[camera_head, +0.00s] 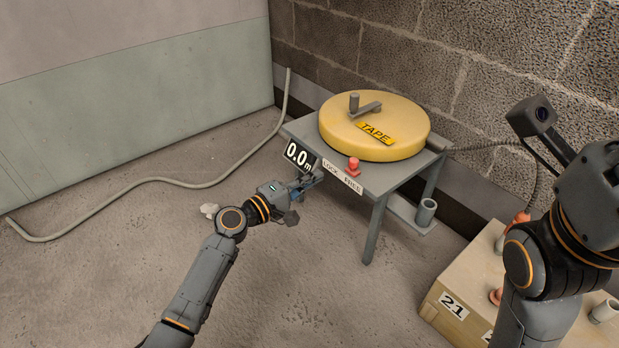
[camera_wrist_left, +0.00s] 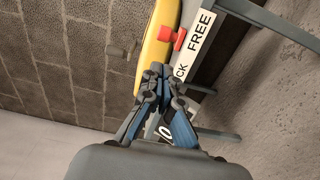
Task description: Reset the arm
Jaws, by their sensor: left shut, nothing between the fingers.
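My left gripper (camera_head: 309,181) is shut and empty, close to the front left edge of the small grey table, near the 0.0 m display (camera_head: 299,156) and the LOCK/FREE label (camera_head: 342,177). In the left wrist view the shut fingers (camera_wrist_left: 160,75) lie in front of the label and the yellow reel (camera_wrist_left: 158,40). I cannot tell whether they touch the table. My right arm (camera_head: 550,250) stands at the right of the head view; its gripper is not in view.
The yellow TAPE reel (camera_head: 350,135) with a grey crank sits on the grey table (camera_head: 385,178). A red knob (camera_head: 353,166) stands at its front edge. A numbered box (camera_head: 460,290) is at lower right. A conduit (camera_head: 170,181) runs along the floor at left.

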